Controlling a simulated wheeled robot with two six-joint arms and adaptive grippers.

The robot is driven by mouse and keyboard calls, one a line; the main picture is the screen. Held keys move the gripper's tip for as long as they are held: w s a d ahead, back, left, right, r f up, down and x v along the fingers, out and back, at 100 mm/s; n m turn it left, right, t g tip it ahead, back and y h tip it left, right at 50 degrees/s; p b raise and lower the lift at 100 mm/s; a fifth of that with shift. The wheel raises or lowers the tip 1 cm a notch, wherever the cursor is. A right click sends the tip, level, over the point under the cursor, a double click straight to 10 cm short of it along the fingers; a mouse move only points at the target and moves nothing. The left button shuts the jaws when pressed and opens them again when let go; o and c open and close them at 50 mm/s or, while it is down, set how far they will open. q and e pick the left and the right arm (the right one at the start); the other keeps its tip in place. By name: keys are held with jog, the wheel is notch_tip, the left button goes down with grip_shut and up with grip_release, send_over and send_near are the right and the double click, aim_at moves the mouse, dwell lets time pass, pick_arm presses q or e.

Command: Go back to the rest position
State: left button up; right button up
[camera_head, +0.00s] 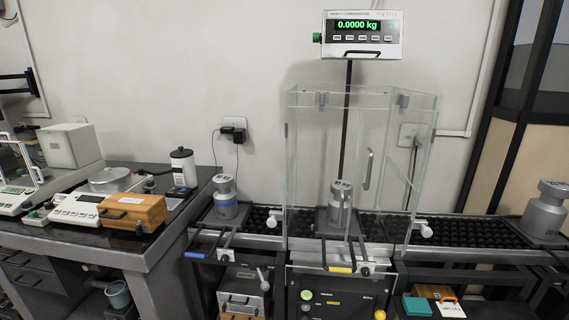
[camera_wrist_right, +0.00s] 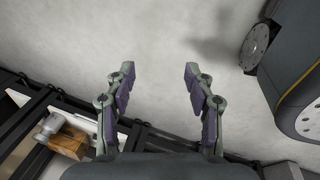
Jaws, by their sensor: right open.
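My right gripper (camera_wrist_right: 158,85) shows in the right wrist view. Its two fingers are wide apart with nothing between them, against a plain grey surface. Neither gripper shows in the head view, and my left gripper is in neither view. In the head view the glass-walled comparator (camera_head: 300,160) stands in the middle with a metal weight (camera_head: 340,205) inside. Its display (camera_head: 358,25) reads 0.0000 kg.
Another weight (camera_head: 545,212) stands at the far right. A dark table (camera_head: 150,240) at left holds a wooden box (camera_head: 133,212) and balances.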

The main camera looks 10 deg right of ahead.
jog(key=s+a+f+y, duration=0.2)
jog(key=a, duration=0.7)
notch_tip(320, 180, up, 13)
jog(key=p, duration=1.3)
jog(key=shift+s+r, duration=0.15)
jog(key=shift+a, duration=0.1)
jog(key=shift+m, duration=0.3)
